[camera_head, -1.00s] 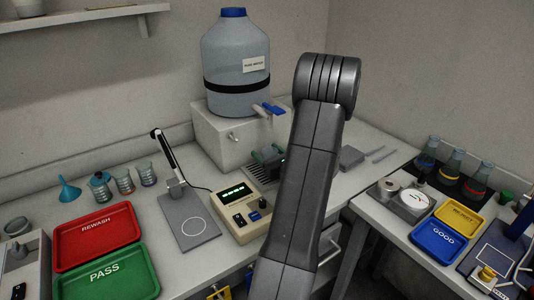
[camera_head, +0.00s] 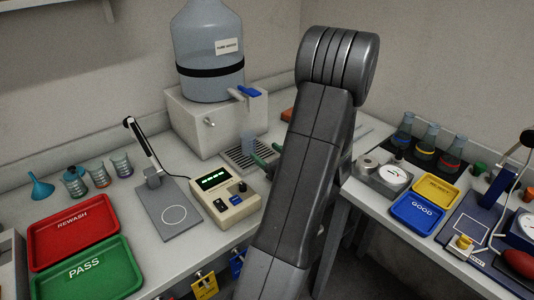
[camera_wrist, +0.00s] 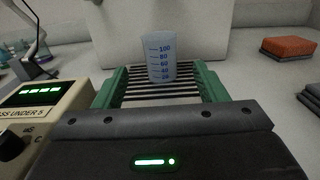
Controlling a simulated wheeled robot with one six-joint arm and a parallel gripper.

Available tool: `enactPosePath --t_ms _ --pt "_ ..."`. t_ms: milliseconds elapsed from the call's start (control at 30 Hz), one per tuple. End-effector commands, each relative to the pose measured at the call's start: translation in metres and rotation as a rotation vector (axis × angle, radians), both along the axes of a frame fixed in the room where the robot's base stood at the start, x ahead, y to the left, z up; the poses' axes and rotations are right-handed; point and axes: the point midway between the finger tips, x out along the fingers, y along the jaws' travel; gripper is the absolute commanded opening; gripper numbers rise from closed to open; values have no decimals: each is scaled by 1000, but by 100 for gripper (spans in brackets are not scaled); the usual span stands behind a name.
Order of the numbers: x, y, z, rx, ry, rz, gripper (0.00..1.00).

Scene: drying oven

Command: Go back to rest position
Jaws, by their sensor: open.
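My gripper (camera_wrist: 158,72) is open, its two green fingers reaching forward on either side in the wrist view. A clear graduated beaker (camera_wrist: 161,60) stands upright ahead between the finger lines, with nothing gripping it. It stands on the slatted drip tray (camera_wrist: 150,92) in front of the water dispenser's white stand. In the head view the beaker (camera_head: 249,142) shows faintly on the drip tray (camera_head: 238,160) below the tap. The green fingertips (camera_head: 262,158) show just to its right. My arm hides the rest of the gripper there.
The water dispenser (camera_head: 208,60) stands behind. A meter box (camera_head: 226,197) and probe stand (camera_head: 170,210) are left of my arm. Red (camera_head: 74,232) and green (camera_head: 86,268) trays lie far left. An orange sponge (camera_wrist: 289,46) lies behind right. The right table holds flasks, scale and trays.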

Motion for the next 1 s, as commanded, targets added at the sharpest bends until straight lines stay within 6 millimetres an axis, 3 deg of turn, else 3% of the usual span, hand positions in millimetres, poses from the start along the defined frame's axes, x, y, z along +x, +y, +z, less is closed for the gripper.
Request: enactPosePath --t_ms 267,800,833,1000 --pt "14 10 0 -1 0 3 66" --pt "99 68 1 0 0 4 66" --pt "103 70 -6 0 0 3 66" --pt "101 67 10 -1 -2 0 66"
